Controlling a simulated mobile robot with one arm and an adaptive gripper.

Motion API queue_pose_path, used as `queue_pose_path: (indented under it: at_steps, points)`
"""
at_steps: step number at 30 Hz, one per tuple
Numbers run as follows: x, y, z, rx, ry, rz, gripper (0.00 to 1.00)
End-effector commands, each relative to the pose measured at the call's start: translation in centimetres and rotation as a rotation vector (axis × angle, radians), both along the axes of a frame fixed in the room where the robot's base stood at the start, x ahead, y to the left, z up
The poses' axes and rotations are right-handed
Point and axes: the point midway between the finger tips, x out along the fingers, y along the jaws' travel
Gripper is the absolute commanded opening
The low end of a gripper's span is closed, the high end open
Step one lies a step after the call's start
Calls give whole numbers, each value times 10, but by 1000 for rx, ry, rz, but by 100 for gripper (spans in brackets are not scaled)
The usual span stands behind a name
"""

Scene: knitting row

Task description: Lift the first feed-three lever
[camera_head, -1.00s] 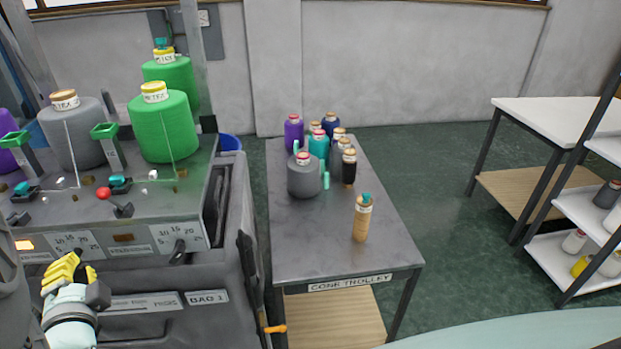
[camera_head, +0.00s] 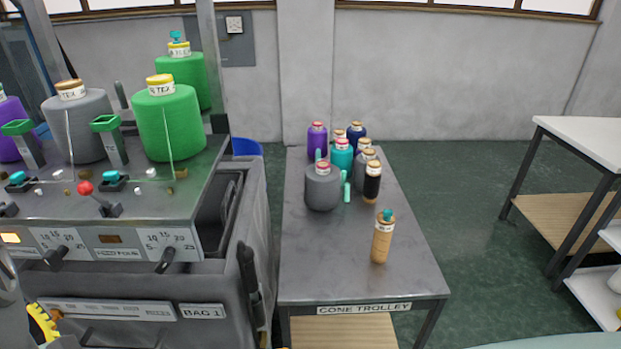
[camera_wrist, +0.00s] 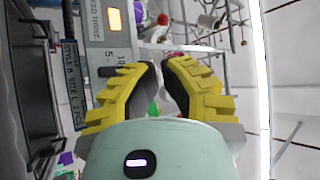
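The grey machine panel (camera_head: 130,225) stands at left in the head view. On its top are a red-knobbed lever (camera_head: 88,189) and teal-knobbed levers (camera_head: 112,178) (camera_head: 17,178). Dials with black pointers (camera_head: 165,258) sit on its front face. Which lever is the first feed-three one I cannot tell in the head view. My gripper (camera_wrist: 166,68) has yellow fingers, apart with a narrow empty gap; only part of a finger shows at the head view's lower left edge. In the wrist view a red knob (camera_wrist: 163,19) and lit orange lamp (camera_wrist: 114,19) lie beyond the fingers, beside a label seemingly reading "feed three".
Green cones (camera_head: 170,125) and a grey cone (camera_head: 78,128) stand on the machine. The cone trolley (camera_head: 330,270), right of the machine, carries several cones. A white-topped table (camera_head: 585,140) stands far right. Green floor (camera_head: 465,220) is clear between them.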

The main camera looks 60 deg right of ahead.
Motion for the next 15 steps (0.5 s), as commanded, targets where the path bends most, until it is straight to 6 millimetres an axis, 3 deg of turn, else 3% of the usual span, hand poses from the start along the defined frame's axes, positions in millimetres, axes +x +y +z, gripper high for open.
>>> queue_pose_path:
  at_steps: [7,15]
  points:
    - [15,-3,11,2,0,-3,0]
    - [57,-11,36,2,0,-6,0]
